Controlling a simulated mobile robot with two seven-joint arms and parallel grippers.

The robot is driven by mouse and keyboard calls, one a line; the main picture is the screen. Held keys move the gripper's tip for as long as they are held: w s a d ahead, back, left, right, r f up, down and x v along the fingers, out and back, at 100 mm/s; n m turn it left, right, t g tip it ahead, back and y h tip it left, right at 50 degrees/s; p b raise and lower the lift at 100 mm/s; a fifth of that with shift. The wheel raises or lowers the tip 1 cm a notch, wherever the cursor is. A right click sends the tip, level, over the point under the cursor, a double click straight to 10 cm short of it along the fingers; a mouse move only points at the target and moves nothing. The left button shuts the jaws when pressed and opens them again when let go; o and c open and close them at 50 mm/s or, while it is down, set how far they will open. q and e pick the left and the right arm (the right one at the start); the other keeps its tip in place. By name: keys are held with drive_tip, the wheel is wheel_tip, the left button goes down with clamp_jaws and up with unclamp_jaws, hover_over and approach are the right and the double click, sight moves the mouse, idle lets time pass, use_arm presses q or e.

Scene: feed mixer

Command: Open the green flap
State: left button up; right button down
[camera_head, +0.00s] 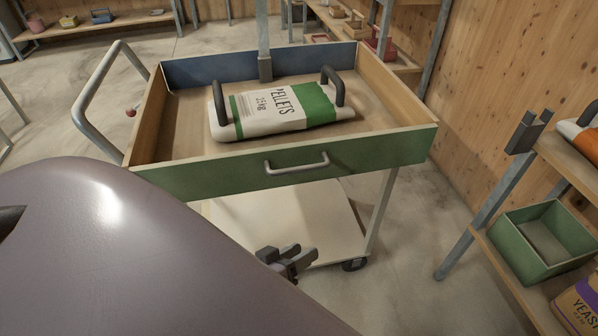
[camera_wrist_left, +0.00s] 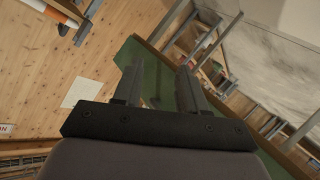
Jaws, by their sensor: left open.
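The green flap (camera_head: 370,154) forms the near side of the cart's tray and stands upright between the wooden side walls. A light metal bar handle (camera_head: 297,165) sits on the middle of its outer face. My left gripper (camera_head: 284,256) is open and empty. In the head view it appears below the flap and its handle, apart from both. In the left wrist view, the open fingers (camera_wrist_left: 158,82) point toward a green panel (camera_wrist_left: 157,68), likely the flap; the handle cannot be made out there. My right gripper is not in view.
A pellets bag (camera_head: 285,110) with dark handles lies in the tray. A blue panel (camera_head: 215,69) closes the far side, and a push bar (camera_head: 92,95) stands at the left. A shelf at the right holds a green bin (camera_head: 515,249). Bare floor lies between cart and shelf.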

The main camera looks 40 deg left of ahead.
sight(298, 169)
use_arm(q)
drive_tip(key=shift+w+a+r+n+t+y+b, duration=0.3)
drive_tip(key=shift+w+a+r+n+t+y, duration=0.6)
drive_tip(key=shift+w+a+n, duration=1.15)
drive_tip(key=shift+w+a+r+n+t+y+b, duration=0.35)
drive_tip(key=shift+w+a+r+n+t, duration=0.7)
drive_tip(key=shift+w+a+r+n, duration=1)
drive_tip(key=shift+w+a+r+n+t+y+b, duration=0.25)
drive_tip(key=shift+w+a+r+n+t+y, duration=0.65)
drive_tip(key=shift+w+n, duration=1.7)
drive_tip(key=shift+w+a+r+h, duration=0.15)
drive_tip(key=shift+a+r+h, duration=0.1)
drive_tip(key=shift+a, duration=0.15)
clamp_jaws()
